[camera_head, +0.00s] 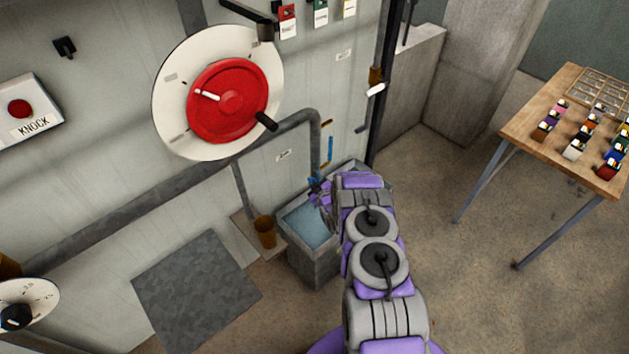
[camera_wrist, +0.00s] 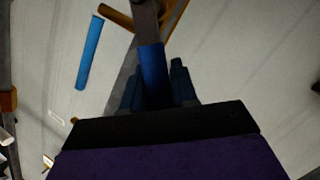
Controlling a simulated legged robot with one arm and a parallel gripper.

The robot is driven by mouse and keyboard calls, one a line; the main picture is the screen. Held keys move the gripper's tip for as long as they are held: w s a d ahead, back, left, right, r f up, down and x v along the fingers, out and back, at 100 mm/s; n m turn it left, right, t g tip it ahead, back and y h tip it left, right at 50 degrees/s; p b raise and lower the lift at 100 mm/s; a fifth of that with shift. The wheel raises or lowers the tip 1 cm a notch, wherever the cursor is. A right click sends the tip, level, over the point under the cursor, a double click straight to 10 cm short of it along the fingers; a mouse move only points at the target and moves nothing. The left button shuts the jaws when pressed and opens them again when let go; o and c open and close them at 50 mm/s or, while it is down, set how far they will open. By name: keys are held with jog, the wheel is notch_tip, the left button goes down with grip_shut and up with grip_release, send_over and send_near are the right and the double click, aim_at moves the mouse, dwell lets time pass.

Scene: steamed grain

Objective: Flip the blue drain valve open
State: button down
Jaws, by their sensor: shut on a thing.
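The blue drain valve's handle (camera_wrist: 152,62) is a dark blue bar in the middle of the wrist view, at the end of a grey pipe fitting. My gripper (camera_wrist: 155,90) is shut on this handle, with one dark finger on each side of it. In the head view my gripper (camera_head: 320,193) is over the left part of a grey water trough (camera_head: 310,265), below the down-turned pipe. A small bit of the blue handle (camera_head: 313,182) shows there; my arm and gripper hide most of the valve.
A lighter blue strip (camera_head: 331,149) is on the wall right of the pipe (camera_head: 315,145). A brown cup (camera_head: 265,230) stands left of the trough. A large red wheel (camera_head: 235,98) is above. A wooden table (camera_head: 530,125) with small blocks stands far right, with clear floor between.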

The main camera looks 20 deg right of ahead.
jog(key=shift+d, duration=0.1)
dwell(0.5)
jog(key=c, duration=1)
grip_release()
jog(key=shift+w, duration=0.1)
jog(key=shift+o, duration=0.2)
jog(key=s+r+p, duration=0.2)
jog(key=s+r, duration=0.1)
jog(key=s, duration=1.4)
jog(key=shift+a+r+p, duration=0.2)
jog(key=shift+a+p, duration=0.1)
jog(key=shift+p, duration=0.1)
jog(key=shift+c, duration=0.3)
